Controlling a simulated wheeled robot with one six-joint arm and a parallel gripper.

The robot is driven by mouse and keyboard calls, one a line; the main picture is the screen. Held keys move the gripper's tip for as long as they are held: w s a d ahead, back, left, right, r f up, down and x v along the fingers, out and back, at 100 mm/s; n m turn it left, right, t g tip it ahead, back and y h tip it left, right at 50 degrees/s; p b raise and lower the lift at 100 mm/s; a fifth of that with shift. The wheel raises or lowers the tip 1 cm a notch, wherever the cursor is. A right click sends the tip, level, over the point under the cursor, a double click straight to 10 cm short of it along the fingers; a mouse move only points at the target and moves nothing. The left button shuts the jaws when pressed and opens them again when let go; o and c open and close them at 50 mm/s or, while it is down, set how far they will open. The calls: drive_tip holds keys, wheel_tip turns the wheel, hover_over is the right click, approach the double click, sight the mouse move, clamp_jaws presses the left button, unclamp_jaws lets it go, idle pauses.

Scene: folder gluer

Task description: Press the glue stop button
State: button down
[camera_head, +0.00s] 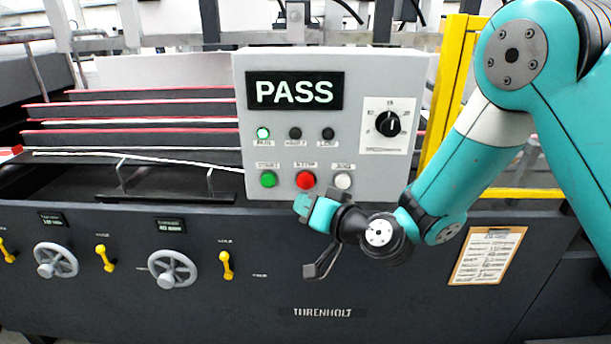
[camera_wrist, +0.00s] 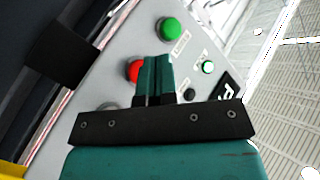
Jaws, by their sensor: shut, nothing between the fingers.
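The red button (camera_head: 306,180), with a label above it that seems to read STOP, sits in the lower row of a grey control panel (camera_head: 222,68). It lies between a green button (camera_head: 268,179) and a white button (camera_head: 343,181). My gripper (camera_head: 303,204) is just below the red button in the head view, its fingers shut and empty. In the wrist view the shut teal fingers (camera_wrist: 156,62) overlap the right side of the red button (camera_wrist: 134,71). The green button (camera_wrist: 169,28) shows above them. Whether the fingertips touch the panel I cannot tell.
The panel has a display (camera_head: 295,91) reading PASS, a lit green lamp (camera_head: 263,133), two dark lamps and a rotary dial (camera_head: 388,124). Handwheels (camera_head: 173,268) and yellow levers (camera_head: 226,265) are on the machine front below. A yellow frame (camera_head: 452,85) stands to the right.

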sight(305, 181)
drive_tip(key=shift+w, duration=1.5)
idle(0.9)
drive_tip(key=shift+w, duration=0.45)
drive_tip(key=shift+w+d, duration=0.1)
drive_tip(key=shift+w, duration=0.4)
idle(0.6)
drive_tip(key=shift+s, duration=0.1)
drive_tip(key=shift+s+b, duration=0.3)
drive_tip(key=shift+s, duration=0.55)
